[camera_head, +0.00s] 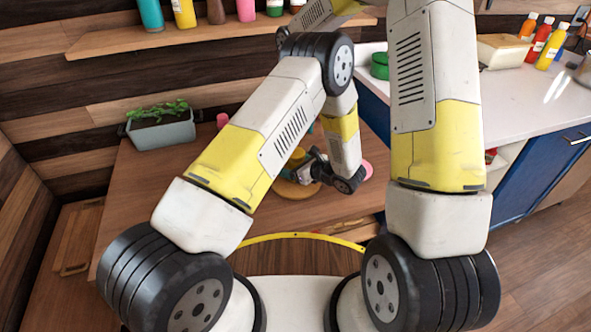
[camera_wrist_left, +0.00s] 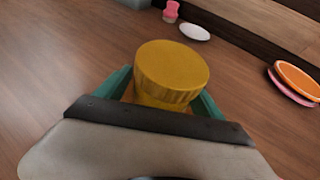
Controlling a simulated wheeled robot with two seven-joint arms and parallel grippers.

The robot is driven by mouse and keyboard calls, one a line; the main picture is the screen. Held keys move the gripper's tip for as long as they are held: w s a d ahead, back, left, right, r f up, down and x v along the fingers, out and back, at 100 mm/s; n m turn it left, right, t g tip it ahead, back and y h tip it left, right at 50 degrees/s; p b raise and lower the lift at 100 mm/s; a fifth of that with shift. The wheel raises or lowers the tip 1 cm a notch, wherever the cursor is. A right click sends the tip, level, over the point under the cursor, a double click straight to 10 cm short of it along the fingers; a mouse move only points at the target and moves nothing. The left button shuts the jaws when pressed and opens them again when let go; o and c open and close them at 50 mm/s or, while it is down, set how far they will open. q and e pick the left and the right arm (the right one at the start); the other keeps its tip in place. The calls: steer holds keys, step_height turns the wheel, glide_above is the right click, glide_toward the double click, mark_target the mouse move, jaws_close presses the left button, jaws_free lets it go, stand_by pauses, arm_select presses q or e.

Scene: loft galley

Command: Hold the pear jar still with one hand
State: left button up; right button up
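The pear jar, with a ribbed mustard-yellow lid (camera_wrist_left: 170,72), stands between the teal fingers of my left gripper (camera_wrist_left: 163,98) in the left wrist view. The fingers lie close against both sides of the jar below the lid, and the gripper looks shut on it. Only slivers of its orange body show; the rest is hidden by my gripper. In the head view my left gripper (camera_head: 304,174) is low over the wooden table, and the jar is mostly hidden there. My right gripper is not in view.
A planter (camera_head: 160,128) stands at the table's back left. A white oval piece (camera_wrist_left: 195,32), a pink item (camera_wrist_left: 171,11) and an orange disc (camera_wrist_left: 299,78) lie around the jar. A white counter (camera_head: 515,100) with bottles is at the right. The table's left part is clear.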

mark_target(296, 152)
arm_select(q)
jaws_close()
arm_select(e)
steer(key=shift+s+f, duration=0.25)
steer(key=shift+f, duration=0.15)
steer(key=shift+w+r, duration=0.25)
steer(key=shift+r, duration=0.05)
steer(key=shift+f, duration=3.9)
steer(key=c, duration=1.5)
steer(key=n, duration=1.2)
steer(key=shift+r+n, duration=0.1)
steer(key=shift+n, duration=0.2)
